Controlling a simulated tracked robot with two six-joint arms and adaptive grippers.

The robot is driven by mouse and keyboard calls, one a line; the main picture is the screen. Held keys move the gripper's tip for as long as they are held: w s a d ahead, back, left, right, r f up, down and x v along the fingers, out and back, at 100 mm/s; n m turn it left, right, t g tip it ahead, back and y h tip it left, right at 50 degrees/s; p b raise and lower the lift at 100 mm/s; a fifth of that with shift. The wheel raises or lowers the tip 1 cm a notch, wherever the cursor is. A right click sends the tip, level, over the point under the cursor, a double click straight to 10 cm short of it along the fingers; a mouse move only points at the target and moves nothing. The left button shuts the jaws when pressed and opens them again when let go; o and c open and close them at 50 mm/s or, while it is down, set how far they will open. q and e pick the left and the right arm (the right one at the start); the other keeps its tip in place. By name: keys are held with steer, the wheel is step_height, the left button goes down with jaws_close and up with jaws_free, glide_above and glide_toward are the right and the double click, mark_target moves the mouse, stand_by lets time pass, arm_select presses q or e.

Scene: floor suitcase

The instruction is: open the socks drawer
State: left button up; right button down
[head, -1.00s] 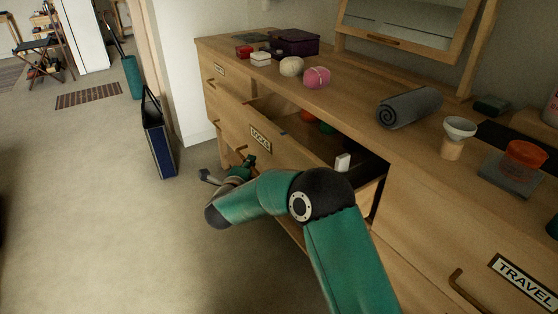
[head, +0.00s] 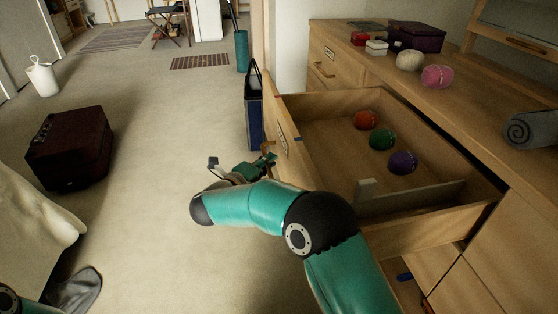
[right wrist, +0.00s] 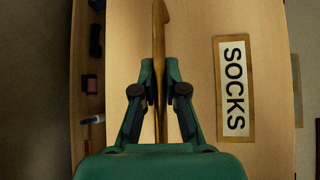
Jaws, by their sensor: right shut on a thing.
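The socks drawer (head: 345,205) is pulled well out of the wooden dresser in the head view. My right gripper (right wrist: 159,92) is shut on the wooden bar handle (right wrist: 159,35) of this drawer. In the head view the right gripper (head: 266,161) is at the drawer's front, partly hidden. My left gripper is out of view.
A dark red suitcase (head: 70,148) stands on the floor at left. A blue bag (head: 254,112) stands beyond the drawer front. The dresser top holds boxes, a pink ball (head: 437,77) and a grey roll (head: 532,130). The floor between suitcase and drawer is clear.

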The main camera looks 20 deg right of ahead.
steer(key=shift+a+f, duration=0.3)
steer(key=shift+a, duration=0.1)
steer(key=shift+s, duration=0.1)
steer(key=c, duration=1.2)
jaws_free()
steer(key=shift+r, duration=0.15)
steer(key=v, duration=1.2)
